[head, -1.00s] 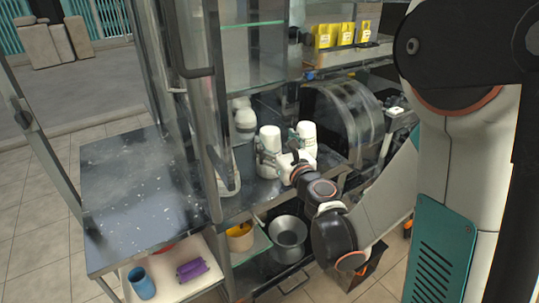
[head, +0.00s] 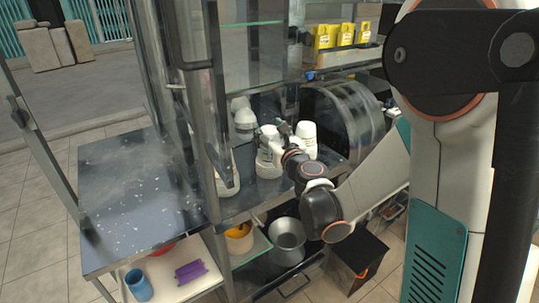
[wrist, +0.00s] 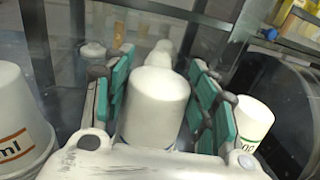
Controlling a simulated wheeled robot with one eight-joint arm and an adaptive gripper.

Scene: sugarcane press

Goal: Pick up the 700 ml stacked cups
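White stacked cups stand upside down on the dark metal counter. In the wrist view one white stack (wrist: 155,100) stands between the teal finger pads of my gripper (wrist: 158,80), with narrow gaps beside it; its label is hidden. My gripper is open. A larger stack (wrist: 18,120) at the left edge shows "ml" in an orange frame. Another stack (wrist: 252,122) at right shows part of a number ending in "00". In the head view, my gripper (head: 280,138) is among the stacks, by one stack (head: 268,160) and a right stack (head: 307,137). I cannot tell which is 700 ml.
A glass cabinet frame (head: 213,110) stands left of the cups, with a glass shelf above. A dark rounded drum (head: 345,118) is at right. A metal pot (head: 287,240) and yellow container (head: 239,237) sit below. The left metal tabletop (head: 135,190) is clear.

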